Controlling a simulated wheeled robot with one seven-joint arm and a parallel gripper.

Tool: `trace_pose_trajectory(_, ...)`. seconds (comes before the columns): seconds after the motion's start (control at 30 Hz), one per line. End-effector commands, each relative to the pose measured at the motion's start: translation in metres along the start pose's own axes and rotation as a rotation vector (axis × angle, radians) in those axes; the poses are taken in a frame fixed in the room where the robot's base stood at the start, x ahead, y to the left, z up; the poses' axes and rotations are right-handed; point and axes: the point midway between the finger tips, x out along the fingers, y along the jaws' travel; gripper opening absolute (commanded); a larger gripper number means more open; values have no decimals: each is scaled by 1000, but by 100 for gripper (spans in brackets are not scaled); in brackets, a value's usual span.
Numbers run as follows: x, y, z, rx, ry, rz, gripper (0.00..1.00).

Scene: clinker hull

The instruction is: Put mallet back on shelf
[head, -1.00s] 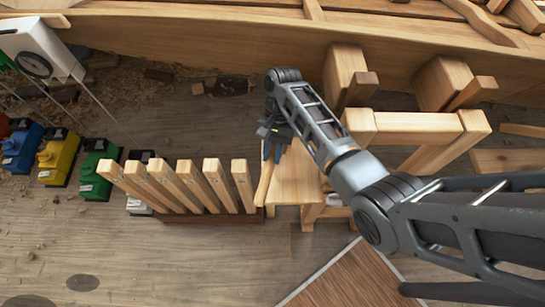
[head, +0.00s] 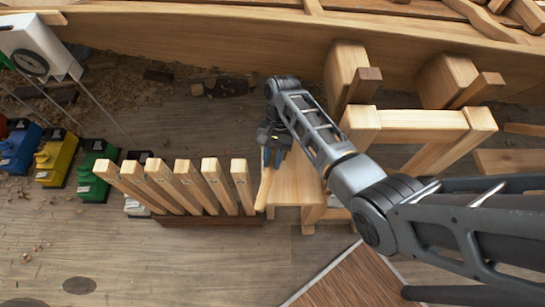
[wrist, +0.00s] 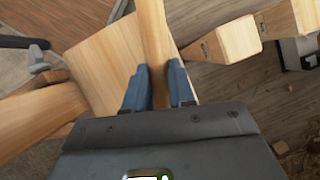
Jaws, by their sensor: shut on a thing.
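My gripper (head: 273,157) is shut on a pale wooden handle, which I take to be the mallet (head: 265,187). In the wrist view the handle (wrist: 154,38) runs up between the blue fingers (wrist: 158,78) and out of the top edge. The mallet's head cannot be made out in either view. The gripper and handle are over the left edge of a low wooden bench-like surface (head: 296,180), which also shows in the wrist view (wrist: 105,62). I cannot tell whether the handle touches it, or whether this surface is the shelf.
A row of upright wooden slats (head: 190,187) stands close to the left of the handle. A wooden frame (head: 420,122) stands to the right, and the hull planking (head: 210,45) runs behind. Coloured devices (head: 58,155) stand at far left. Floor at the front left is clear.

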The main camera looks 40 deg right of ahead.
Motion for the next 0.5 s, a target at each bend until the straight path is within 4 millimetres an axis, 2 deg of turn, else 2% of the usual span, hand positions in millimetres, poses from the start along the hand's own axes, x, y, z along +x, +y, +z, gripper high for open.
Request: trace_pose_trajectory(0.5,5,0,-3,0,1,-1,0)
